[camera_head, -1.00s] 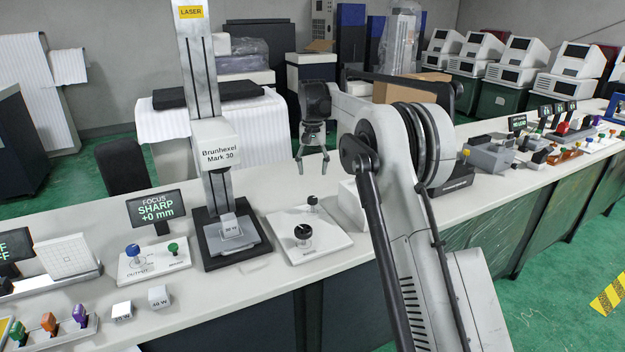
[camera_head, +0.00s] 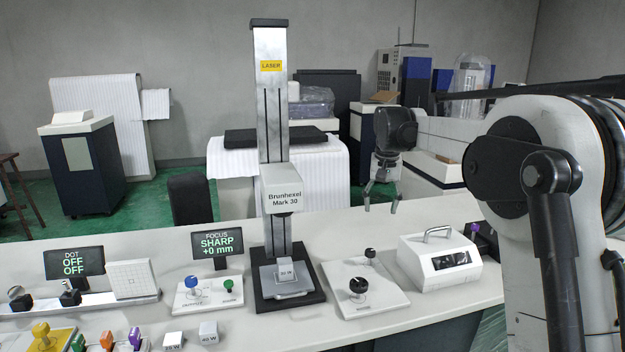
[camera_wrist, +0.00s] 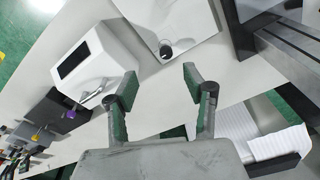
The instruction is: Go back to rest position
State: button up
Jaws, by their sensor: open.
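The white bench (camera_head: 340,221) runs across the head view below the gripper.
The Brunhexel Mark 30 laser column (camera_head: 271,130) stands mid-bench. A panel with black knobs (camera_head: 372,310) and a white box with a handle (camera_head: 440,262) stand to its right. A focus display (camera_head: 217,241), dot display (camera_head: 74,263) and small coloured pieces are on the left.

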jog(key=s+r+n+t, duration=0.1)
jog(key=s+r, duration=0.2)
jog(key=s, duration=0.8)
jog(key=s+r+t, duration=0.2)
jog(key=s+r, duration=0.1)
jog(key=s, duration=0.9)
jog(key=s+f+t, duration=0.1)
jog(key=s+f, duration=0.2)
jog(key=s, duration=0.4)
jog(key=s+f+t, duration=0.1)
jog(key=s+f, duration=0.3)
jog(key=s, duration=0.3)
jog(key=s+f+n, duration=0.1)
jog(key=s+f, duration=0.3)
jog(key=s, duration=0.3)
jog(key=shift+s+t, duration=0.3)
jog(key=shift+t, duration=0.1)
jog(key=shift+f, duration=0.1)
jog(key=shift+c, duration=0.4)
